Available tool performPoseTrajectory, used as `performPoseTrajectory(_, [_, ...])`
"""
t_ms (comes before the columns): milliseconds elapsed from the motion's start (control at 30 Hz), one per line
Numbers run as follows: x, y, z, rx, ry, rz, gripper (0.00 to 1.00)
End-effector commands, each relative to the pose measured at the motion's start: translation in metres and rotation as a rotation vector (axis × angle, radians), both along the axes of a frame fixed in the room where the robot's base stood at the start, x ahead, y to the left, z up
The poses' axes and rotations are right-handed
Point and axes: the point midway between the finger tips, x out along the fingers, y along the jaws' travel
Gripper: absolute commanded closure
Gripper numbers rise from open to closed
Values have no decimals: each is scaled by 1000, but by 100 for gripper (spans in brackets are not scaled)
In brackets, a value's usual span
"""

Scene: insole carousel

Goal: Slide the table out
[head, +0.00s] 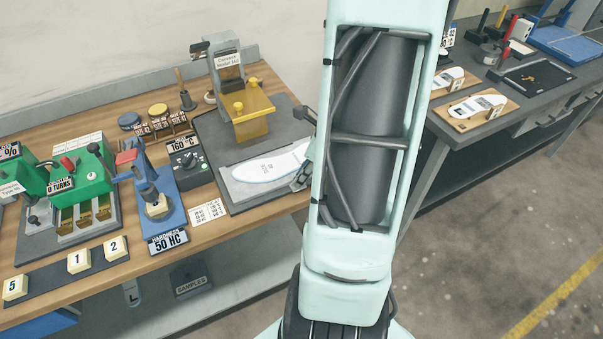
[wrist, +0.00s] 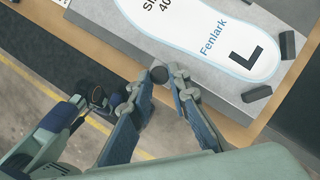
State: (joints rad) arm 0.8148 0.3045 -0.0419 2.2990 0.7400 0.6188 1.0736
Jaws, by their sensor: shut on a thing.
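The grey sliding table (head: 238,192) sits at the front of the dark press base and carries a white insole (head: 268,168). In the wrist view the table (wrist: 168,54) shows close up, with the insole (wrist: 215,38) marked "Fenlark" and "L" on it. My gripper (wrist: 164,80) is shut on the knob, one finger on each side. In the head view my gripper (head: 303,176) is at the table's right end, partly hidden by my arm.
The press with the yellow block (head: 248,112) stands behind the table. A heater box marked 160 °C (head: 187,166) and a blue hardness tester (head: 158,205) stand to the left. Small dark blocks (wrist: 258,93) lie beside the insole. The floor to the right (head: 480,240) is clear.

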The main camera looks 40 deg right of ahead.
Motion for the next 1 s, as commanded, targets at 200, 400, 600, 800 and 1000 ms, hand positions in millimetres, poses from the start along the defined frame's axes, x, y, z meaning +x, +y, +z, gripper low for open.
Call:
performPoseTrajectory(200, [0,0,0,-1,-1,0,73])
performPoseTrajectory(400, [0,0,0,0,0,0,66])
performPoseTrajectory(600, [0,-1,3,-2,-1,0,66])
performPoseTrajectory(800, [-7,-6,25,-5,-3,1,66])
performPoseTrajectory(1000, [-21,-16,65,-6,-5,0,66])
